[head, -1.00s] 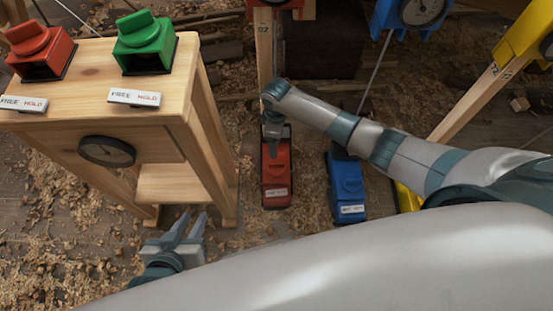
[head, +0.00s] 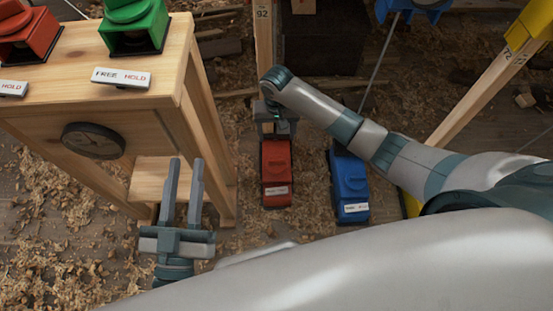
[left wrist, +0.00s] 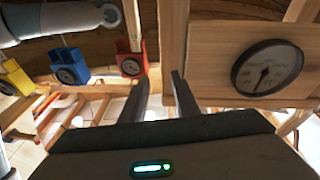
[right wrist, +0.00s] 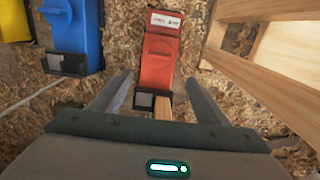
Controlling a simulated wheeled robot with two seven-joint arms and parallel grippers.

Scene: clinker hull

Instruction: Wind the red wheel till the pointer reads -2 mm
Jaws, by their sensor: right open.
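I cannot make out a red wheel for certain. A red unit (head: 277,172) with a white label lies on the floor; it also shows in the right wrist view (right wrist: 158,62), a dark bracket at its near end. My right gripper (head: 276,129) is open and empty at that near end, its fingers apart on either side in the wrist view. A red housing (head: 27,35) with a round cap stands on the wooden stand. My left gripper (head: 185,164) is open and empty before the stand.
A blue unit (head: 348,185) lies right of the red one. Shavings cover the floor.

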